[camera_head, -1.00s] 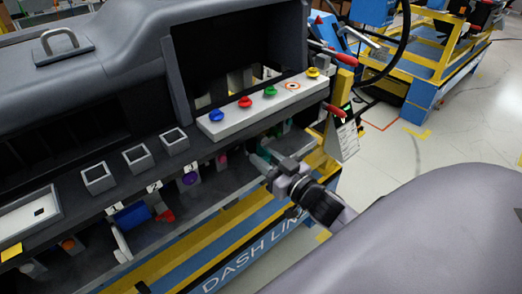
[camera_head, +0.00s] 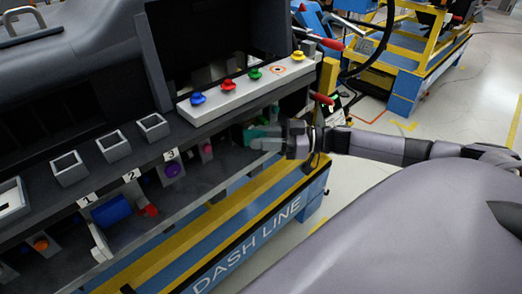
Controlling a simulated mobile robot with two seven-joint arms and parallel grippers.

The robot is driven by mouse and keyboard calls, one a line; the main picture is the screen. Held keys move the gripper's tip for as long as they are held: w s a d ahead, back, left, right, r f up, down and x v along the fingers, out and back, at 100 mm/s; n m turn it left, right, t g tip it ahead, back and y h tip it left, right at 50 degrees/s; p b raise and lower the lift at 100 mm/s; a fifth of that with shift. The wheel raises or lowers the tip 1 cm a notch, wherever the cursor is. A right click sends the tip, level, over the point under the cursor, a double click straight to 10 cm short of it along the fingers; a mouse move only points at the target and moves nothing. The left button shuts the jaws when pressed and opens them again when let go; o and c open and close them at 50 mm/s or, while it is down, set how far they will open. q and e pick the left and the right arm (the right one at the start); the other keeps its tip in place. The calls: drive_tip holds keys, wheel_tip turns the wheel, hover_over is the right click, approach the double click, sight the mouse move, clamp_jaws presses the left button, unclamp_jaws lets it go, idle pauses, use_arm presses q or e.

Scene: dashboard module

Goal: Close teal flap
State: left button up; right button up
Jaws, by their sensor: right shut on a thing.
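The teal flap (camera_head: 262,131) shows as a small teal piece under the right end of the dashboard, below the white button panel. My right gripper (camera_head: 272,142) reaches in from the right with its fingers at the teal flap. It is shut on the flap, and its fingers and wrist hide part of it. How far the flap stands open cannot be told. My left gripper is out of view.
The white panel (camera_head: 250,92) with coloured buttons lies just above my right gripper. A red-handled lever (camera_head: 321,99) stands close to my right wrist. A purple knob (camera_head: 172,170) and a blue cylinder (camera_head: 111,211) sit in the lower shelf to the left.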

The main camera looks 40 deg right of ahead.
drive_tip(key=shift+w+d+f+n+g+y+b, duration=0.15)
drive_tip(key=shift+w+f+n+g+y+b, duration=0.1)
drive_tip(key=shift+n+g+y+b, duration=0.25)
drive_tip(key=g+b, duration=0.1)
drive_tip(key=n+y+b, duration=0.1)
drive_tip(key=shift+w+d+g+b, duration=0.2)
drive_tip(key=shift+g+b, duration=0.1)
drive_tip(key=shift+g, duration=0.1)
drive_tip(key=shift+w+d+n+g+y+b, duration=0.15)
drive_tip(key=shift+n+g+y+b, duration=0.35)
drive_tip(key=shift+n+g+b, duration=0.4)
drive_tip(key=n+g+b, duration=0.1)
drive_tip(key=g+y+b, duration=0.1)
drive_tip(key=b, duration=0.1)
drive_tip(key=shift+w+d+r+n+g, duration=0.1)
drive_tip(key=shift+w+d+n+g, duration=0.1)
drive_tip(key=shift+w+n+g, duration=0.15)
drive_tip(key=shift+w+n+g+b, duration=0.1)
drive_tip(key=shift+n+g+b, duration=0.35)
drive_tip(key=shift+g+b, duration=0.3)
drive_tip(key=shift+r, duration=0.1)
drive_tip(key=o, duration=0.9)
drive_tip(key=shift+d+r, duration=0.15)
